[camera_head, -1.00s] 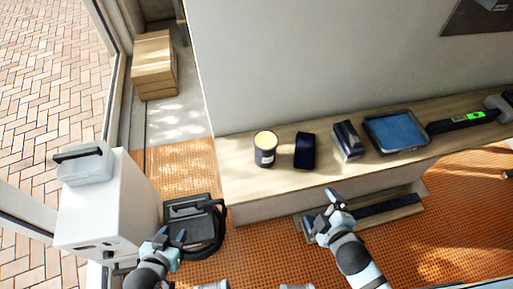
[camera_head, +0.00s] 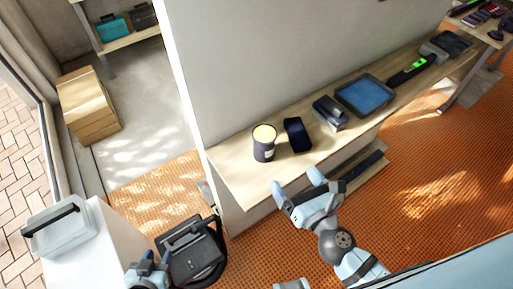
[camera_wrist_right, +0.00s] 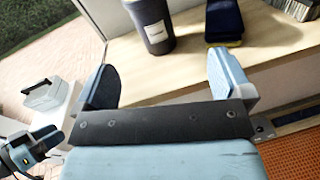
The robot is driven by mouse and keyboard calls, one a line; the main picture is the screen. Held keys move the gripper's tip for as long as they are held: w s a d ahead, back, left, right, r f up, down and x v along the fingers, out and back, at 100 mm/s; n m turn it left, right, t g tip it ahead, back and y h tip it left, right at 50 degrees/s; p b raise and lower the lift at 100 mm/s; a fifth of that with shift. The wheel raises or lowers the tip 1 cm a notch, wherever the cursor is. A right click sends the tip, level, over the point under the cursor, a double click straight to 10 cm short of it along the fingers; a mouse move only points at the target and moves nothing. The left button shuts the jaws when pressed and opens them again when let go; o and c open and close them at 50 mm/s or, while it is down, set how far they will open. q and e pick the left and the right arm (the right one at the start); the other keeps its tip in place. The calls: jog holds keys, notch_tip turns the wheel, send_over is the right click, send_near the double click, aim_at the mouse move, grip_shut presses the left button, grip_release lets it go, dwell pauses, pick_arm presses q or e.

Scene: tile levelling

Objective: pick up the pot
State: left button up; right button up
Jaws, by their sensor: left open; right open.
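The pot (camera_head: 264,145) is a dark cylinder with a pale label and a yellowish top. It stands upright on the wooden shelf, near its left end. In the right wrist view the pot (camera_wrist_right: 152,24) stands beyond my open fingers, with its top cut off by the frame. My right gripper (camera_head: 296,188) is open and empty, in front of the shelf edge and below the pot in the picture. It does not touch the pot. My left gripper (camera_head: 150,262) is at the lower left, by the white cabinet and the black case, far from the pot.
The wooden shelf (camera_head: 240,178) also holds a dark blue block (camera_head: 297,134), a dark grey tool (camera_head: 330,112), a blue tray (camera_head: 365,95) and a level (camera_head: 410,70). A black case (camera_head: 192,250) and a white cabinet (camera_head: 85,262) stand at the lower left. Cardboard boxes (camera_head: 88,105) are behind.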

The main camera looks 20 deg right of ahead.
aim_at(270, 147)
jog(key=shift+n, duration=0.7)
jog(key=w+p, duration=0.1)
jog(key=w, duration=0.1)
jog(key=w+a+p, duration=0.1)
jog(key=w, duration=0.2)
jog(key=w+a+p, duration=0.1)
jog(key=w, duration=0.1)
jog(key=shift+w+r+p, duration=0.35)
jog(key=shift+r, duration=0.05)
jog(key=shift+w+a, duration=0.15)
jog(key=shift+w, duration=0.3)
jog(key=w, duration=0.1)
jog(key=w+a+p, duration=0.1)
jog(key=w+p, duration=0.1)
jog(key=w, duration=0.1)
jog(key=shift+w+a+r, duration=0.1)
jog(key=shift+a+r, duration=0.15)
jog(key=shift+r, duration=0.05)
jog(key=shift+w, duration=0.25)
jog(key=c, duration=1.1)
